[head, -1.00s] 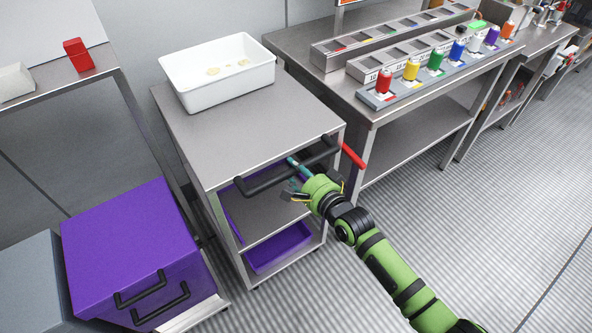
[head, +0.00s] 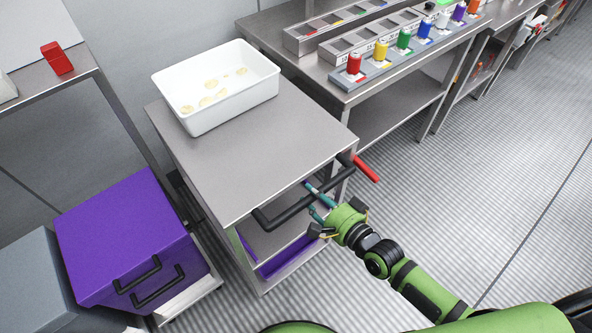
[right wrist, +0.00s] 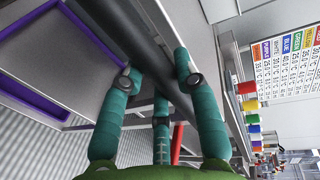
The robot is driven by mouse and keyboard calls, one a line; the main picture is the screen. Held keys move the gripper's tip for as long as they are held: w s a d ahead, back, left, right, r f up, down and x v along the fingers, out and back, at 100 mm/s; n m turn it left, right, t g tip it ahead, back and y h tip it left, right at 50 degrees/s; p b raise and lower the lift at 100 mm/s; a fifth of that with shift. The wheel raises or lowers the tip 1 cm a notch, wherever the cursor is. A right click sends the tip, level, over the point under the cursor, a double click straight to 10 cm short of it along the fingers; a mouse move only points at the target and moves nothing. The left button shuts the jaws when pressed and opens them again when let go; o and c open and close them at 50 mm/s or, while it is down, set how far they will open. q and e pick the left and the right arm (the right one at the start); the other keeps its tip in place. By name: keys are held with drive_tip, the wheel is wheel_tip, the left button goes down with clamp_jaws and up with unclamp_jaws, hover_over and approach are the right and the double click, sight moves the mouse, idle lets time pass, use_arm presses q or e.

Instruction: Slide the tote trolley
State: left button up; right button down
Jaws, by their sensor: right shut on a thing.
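The tote trolley (head: 240,150) is a grey steel cart with a black bar handle (head: 283,215) across its near side. A white tote (head: 216,93) with several pale round pieces in it stands on its top. My right gripper (head: 317,197), teal-fingered on a green arm, is shut on the handle toward its right end. In the right wrist view the teal fingers (right wrist: 158,75) lie around the dark handle bar (right wrist: 118,38). The lower shelf is partly hidden by the handle and gripper. My left gripper is out of view.
A purple box (head: 120,230) with black handles stands left of the trolley. A steel bench (head: 400,118) with coloured bottles stands behind and to the right. A red lever (head: 367,172) sticks out by the trolley's right corner. The floor (head: 500,190) at right is clear.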

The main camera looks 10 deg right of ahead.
drive_tip(key=f+p+v, duration=0.1)
drive_tip(key=v, duration=0.7)
drive_tip(key=shift+s+d+f, duration=0.25)
drive_tip(key=shift+s+f, duration=0.1)
drive_tip(key=shift+s, duration=0.05)
drive_tip(key=c, duration=0.9)
unclamp_jaws()
drive_tip(key=v, duration=1.2)
drive_tip(key=shift+d, duration=0.1)
